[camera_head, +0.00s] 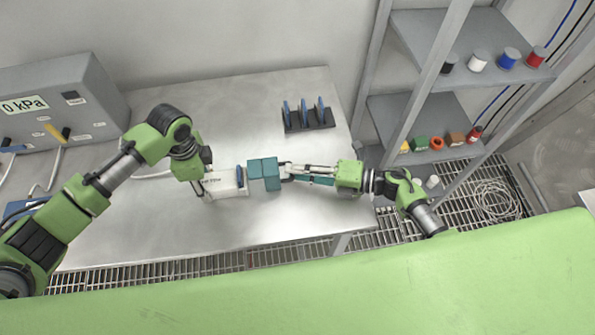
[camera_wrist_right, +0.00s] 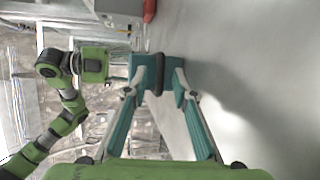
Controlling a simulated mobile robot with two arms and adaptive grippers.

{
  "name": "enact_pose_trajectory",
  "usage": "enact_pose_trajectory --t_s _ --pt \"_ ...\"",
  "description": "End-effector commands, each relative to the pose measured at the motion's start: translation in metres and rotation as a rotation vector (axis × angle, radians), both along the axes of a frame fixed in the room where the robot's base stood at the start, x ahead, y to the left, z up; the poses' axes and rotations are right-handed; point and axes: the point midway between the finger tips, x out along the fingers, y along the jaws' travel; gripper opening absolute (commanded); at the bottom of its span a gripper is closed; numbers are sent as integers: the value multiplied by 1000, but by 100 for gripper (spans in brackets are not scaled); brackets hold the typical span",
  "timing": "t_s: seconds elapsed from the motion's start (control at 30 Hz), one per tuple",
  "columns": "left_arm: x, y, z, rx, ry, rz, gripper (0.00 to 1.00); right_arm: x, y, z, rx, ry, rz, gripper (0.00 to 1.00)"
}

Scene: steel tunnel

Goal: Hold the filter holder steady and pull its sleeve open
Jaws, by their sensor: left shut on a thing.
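The filter holder is a white labelled body (camera_head: 222,186) lying on the steel bench, with a teal sleeve (camera_head: 264,173) at its right end. A blue disc (camera_head: 240,177) shows between body and sleeve. My left gripper (camera_head: 202,188) is shut on the white body at its left end; its fingertips are partly hidden. My right gripper (camera_head: 285,171) is at the sleeve's right side. In the right wrist view, the teal sleeve (camera_wrist_right: 143,68) is at the fingertips of the right gripper (camera_wrist_right: 157,84). The fingers stand apart; I cannot tell whether they press on it.
A dark rack (camera_head: 308,122) with blue discs stands at the bench's back right. A grey pressure box (camera_head: 60,105) is at the left. Metal shelves (camera_head: 455,90) with spools and small items stand at the right. The bench front is clear.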

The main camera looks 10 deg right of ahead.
Motion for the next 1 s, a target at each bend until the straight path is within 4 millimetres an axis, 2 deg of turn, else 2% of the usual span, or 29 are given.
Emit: enact_pose_trajectory --t_s 0.27,0.7,0.83,1.0 --pt "0 1 -1 3 0 1 14 -3 -7 1 -1 1 0 25" --pt "0 1 -1 3 0 0 14 -36 -85 18 -4 1 0 25" --pt "0 1 -1 2 0 0 14 -43 -100 21 -1 2 1 25" --pt "0 1 -1 2 0 0 14 -46 -108 24 0 -1 0 25"
